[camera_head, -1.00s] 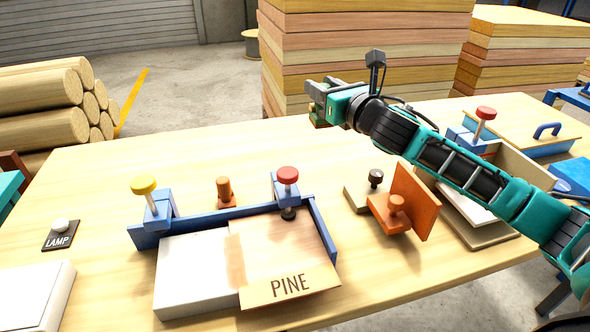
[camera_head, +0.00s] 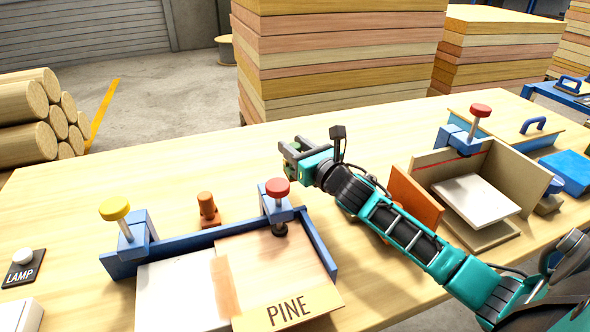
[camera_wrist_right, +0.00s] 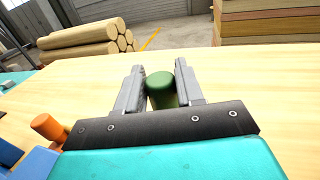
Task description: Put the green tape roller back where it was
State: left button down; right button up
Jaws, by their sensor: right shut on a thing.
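The green tape roller (camera_wrist_right: 161,88) shows as a dark green rounded handle in the right wrist view, between the two fingers of my right gripper (camera_wrist_right: 160,92). The gripper is shut on it. In the head view my right gripper (camera_head: 289,158) is over the middle of the table, behind the blue clamp frame. Only a little green shows at its fingertips there. The roller's lower part is hidden, so I cannot tell whether it touches the table. My left gripper is not in view.
The blue clamp frame (camera_head: 205,240) holds a panel and a PINE sheet (camera_head: 290,312). An orange-handled tool (camera_head: 208,210) stands behind it. An orange plate (camera_head: 413,201) and a wooden corner jig (camera_head: 530,175) are on the right. The table's back left is clear.

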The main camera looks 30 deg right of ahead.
jog(key=shift+f+b, duration=0.35)
jog(key=shift+f, duration=2.15)
jog(key=o, duration=1)
jog(key=shift+f, duration=0.1)
jog(key=s, duration=1.2)
jog(key=shift+d, duration=0.15)
jog(key=shift+s, duration=0.1)
